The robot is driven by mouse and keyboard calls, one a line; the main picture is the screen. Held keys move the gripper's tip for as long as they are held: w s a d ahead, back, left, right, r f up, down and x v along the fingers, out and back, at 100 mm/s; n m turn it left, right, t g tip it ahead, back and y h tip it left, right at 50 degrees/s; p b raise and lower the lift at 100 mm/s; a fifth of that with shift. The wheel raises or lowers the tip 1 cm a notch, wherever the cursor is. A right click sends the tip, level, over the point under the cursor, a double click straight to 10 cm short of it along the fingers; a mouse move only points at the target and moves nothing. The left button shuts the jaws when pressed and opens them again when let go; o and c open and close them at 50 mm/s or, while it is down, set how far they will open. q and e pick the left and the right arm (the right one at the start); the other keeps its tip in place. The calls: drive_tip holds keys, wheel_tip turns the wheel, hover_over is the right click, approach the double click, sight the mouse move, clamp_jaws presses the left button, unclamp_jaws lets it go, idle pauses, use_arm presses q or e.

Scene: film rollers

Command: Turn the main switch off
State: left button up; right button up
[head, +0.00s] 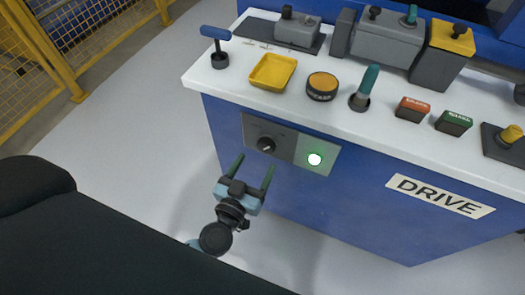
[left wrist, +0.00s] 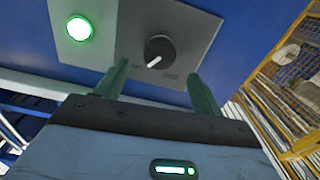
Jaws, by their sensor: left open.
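The main switch (head: 266,144) is a black rotary knob with a white pointer mark. It sits on a dark grey plate on the blue front of the machine. In the left wrist view the knob (left wrist: 160,50) shows beyond and between my fingertips, with its white mark slanting down-left; the small lettering by it is unreadable. A lit green lamp (head: 315,159) is beside it on a lighter plate, and it also glows in the left wrist view (left wrist: 79,28). My left gripper (head: 252,170) is open and empty, its green fingers pointing toward the panel, apart from the knob. My right gripper is not seen.
The white machine top (head: 223,87) overhangs the panel. It bears a blue-handled lever (head: 216,40), a yellow tray (head: 272,71), a round orange-topped part (head: 322,86) and a green-handled lever (head: 368,82). A yellow fence (head: 100,40) stands at the left. Floor between is clear.

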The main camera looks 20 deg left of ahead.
sight(264, 149)
use_arm(q)
drive_tip(key=shift+w+d+b, duration=0.1)
drive_tip(key=shift+w+b, duration=0.3)
drive_tip(key=shift+w, duration=2.35)
drive_tip(key=c, duration=1)
